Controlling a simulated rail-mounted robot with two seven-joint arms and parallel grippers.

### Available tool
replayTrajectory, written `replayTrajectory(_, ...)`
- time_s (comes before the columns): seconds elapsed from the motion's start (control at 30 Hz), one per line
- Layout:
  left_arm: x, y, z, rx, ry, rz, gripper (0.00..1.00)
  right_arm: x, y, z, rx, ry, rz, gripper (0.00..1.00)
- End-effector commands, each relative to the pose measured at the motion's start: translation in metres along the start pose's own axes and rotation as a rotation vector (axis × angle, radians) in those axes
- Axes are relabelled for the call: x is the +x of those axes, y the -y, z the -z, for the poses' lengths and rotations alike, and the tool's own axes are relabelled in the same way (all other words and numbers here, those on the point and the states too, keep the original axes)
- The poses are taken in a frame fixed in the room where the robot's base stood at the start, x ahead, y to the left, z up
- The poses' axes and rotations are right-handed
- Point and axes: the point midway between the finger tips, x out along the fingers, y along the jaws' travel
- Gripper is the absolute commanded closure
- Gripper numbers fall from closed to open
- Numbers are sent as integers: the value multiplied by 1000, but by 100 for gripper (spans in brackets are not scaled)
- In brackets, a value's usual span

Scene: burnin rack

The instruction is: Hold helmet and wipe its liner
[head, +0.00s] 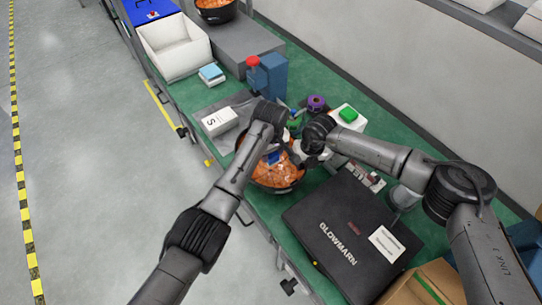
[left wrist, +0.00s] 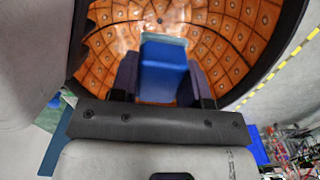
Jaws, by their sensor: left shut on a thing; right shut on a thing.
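The helmet (head: 277,180) is a dark bowl-like shell lying with its orange liner facing up. Its studded orange liner (left wrist: 110,50) fills the upper part of the left wrist view. My left gripper (left wrist: 165,88) is shut on a blue block (left wrist: 165,62) with a teal far edge. The block is held over or against the liner; I cannot tell whether they touch. My right gripper (head: 303,158) is at the helmet's right rim and shut on it. Its fingertips are mostly hidden in the head view.
A black case (head: 350,235) lies right of the helmet on the green bench. A white labelled box (head: 219,121) is at left, with a blue device (head: 270,75) behind. Small items, including a purple spool (head: 316,103), crowd behind my grippers. An open carton (head: 425,285) stands front right.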

Motion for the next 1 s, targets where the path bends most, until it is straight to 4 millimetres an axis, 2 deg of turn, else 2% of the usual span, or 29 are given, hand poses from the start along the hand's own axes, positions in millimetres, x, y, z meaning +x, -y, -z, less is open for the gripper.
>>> replayTrajectory(0.5, -48, 0, 0, 0, -1, -1, 80, 2, 1, 1, -1, -3, 2, 100)
replayTrajectory(1.0, -55, 0, 0, 0, 0, 0, 80, 2, 1, 1, -1, -3, 2, 100)
